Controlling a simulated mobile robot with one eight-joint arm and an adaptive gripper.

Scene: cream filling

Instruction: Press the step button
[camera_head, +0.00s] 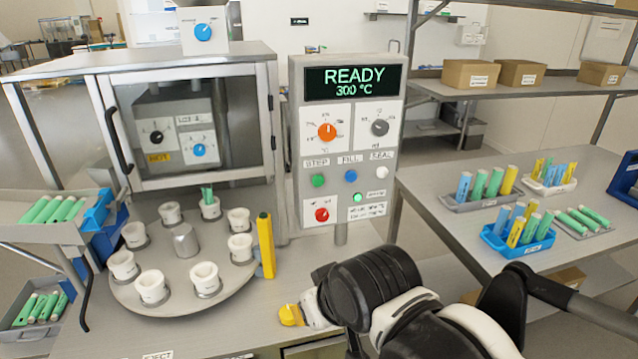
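The green step button (318,180) sits under the STEP label on the upright grey control panel (297,150). It is in plain view with nothing touching it. My gripper (296,313) shows at the end of my black and white arm, low in the middle of the view. It is below the panel and well apart from the button. Its yellow end points left, and its fingers cannot be told apart. The panel's screen (352,82) reads READY, 300 °C.
A blue FILL button (351,175) and white SEAL button (382,172) are right of STEP; a red knob (322,215) is below. A turntable (190,302) with several white cups stands left, beside a yellow post (266,245). A table (425,185) with tube trays is right.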

